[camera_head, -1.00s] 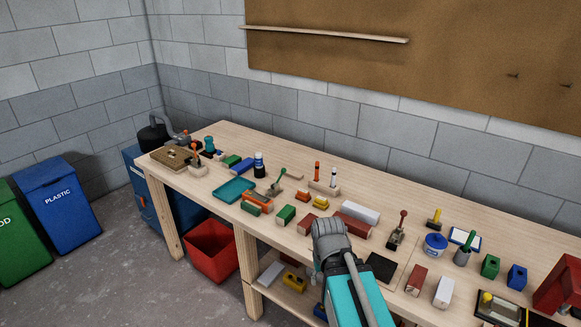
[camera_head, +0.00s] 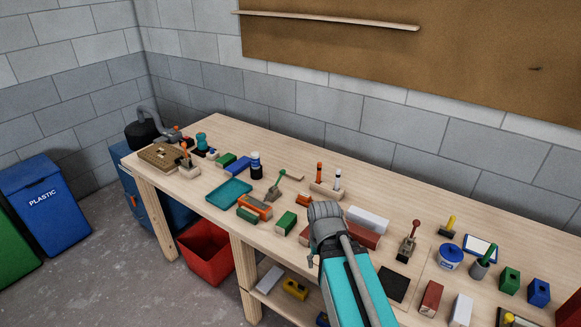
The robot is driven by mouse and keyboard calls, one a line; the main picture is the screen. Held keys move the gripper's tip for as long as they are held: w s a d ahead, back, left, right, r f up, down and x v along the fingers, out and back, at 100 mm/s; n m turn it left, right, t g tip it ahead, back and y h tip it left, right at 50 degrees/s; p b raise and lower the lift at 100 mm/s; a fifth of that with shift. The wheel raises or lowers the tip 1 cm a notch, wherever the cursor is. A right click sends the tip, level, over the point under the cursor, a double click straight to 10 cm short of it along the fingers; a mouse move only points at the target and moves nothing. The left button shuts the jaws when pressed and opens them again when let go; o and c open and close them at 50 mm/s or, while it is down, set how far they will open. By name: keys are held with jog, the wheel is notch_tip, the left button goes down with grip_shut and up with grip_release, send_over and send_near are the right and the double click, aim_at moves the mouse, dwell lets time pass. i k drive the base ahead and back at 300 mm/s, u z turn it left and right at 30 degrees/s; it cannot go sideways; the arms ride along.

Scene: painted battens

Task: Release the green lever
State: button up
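A lever with a green handle (camera_head: 278,181) stands on a small grey-brown base near the middle of the bench, its handle tilted up to the right. It is just right of the teal tray and behind an orange-and-grey block. My arm, grey and teal, rises from the bottom of the view, and its rounded grey joint lies to the right of and nearer than the lever. I see a clear gap between the arm and the lever. My gripper's fingers do not show. A second green handle (camera_head: 487,253) stands in a grey holder at the right.
The wooden bench (camera_head: 215,137) is crowded. A teal tray (camera_head: 229,193), an orange block (camera_head: 256,205), a green block (camera_head: 286,222) and an orange-handled lever (camera_head: 186,155) lie left of my arm. A red-knobbed lever (camera_head: 409,240) stands to its right.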

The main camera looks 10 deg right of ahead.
aim_at(282, 172)
jog(key=i, duration=1)
jog(key=u, duration=0.05)
